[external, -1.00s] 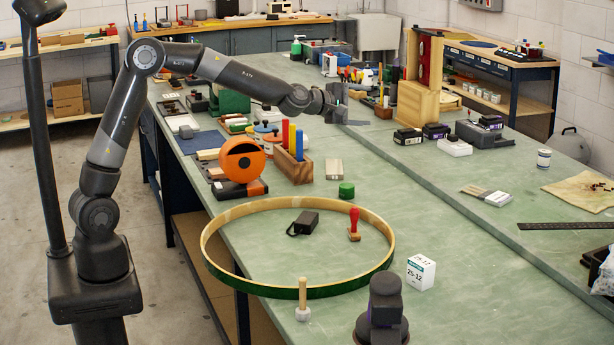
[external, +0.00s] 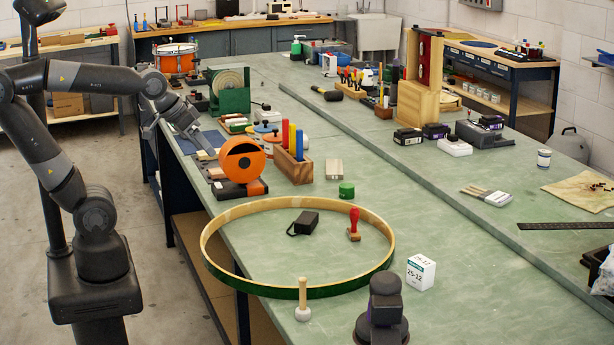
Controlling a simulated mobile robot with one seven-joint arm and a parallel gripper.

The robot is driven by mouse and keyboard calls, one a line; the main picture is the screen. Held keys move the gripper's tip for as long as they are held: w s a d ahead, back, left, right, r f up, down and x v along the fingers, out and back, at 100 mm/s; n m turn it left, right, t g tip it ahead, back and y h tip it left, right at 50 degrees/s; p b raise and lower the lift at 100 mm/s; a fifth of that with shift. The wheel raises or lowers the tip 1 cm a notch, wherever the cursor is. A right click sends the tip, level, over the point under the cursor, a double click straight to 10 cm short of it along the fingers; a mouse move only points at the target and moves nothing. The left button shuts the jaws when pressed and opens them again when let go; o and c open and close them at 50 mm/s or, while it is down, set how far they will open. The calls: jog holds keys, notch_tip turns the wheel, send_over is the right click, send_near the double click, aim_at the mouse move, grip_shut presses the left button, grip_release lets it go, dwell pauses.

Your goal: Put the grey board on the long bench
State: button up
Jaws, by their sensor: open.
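The long bench (external: 450,265) has a pale green top and runs from the front to the back of the room. My gripper (external: 198,143) hangs low over the bench's left edge, beside a dark blue mat (external: 212,139). It looks empty, but its fingers are small and dark, and I cannot tell whether they touch anything. I cannot pick out the grey board with certainty. The small grey item that lay by the blue mat a second ago is now hidden behind my gripper.
An orange tape dispenser (external: 241,160), a wooden block with coloured tubes (external: 294,164) and a green spool holder (external: 229,91) stand near my gripper. A large drum hoop (external: 224,276) lies in front.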

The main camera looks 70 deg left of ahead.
jog(key=s+a+f+m+g, duration=0.1)
jog(key=s+f, duration=0.1)
jog(key=s, duration=0.4)
jog(key=shift+s+a+f+m, duration=0.15)
jog(key=shift+a+f+m, duration=0.2)
jog(key=shift+f+m, duration=0.05)
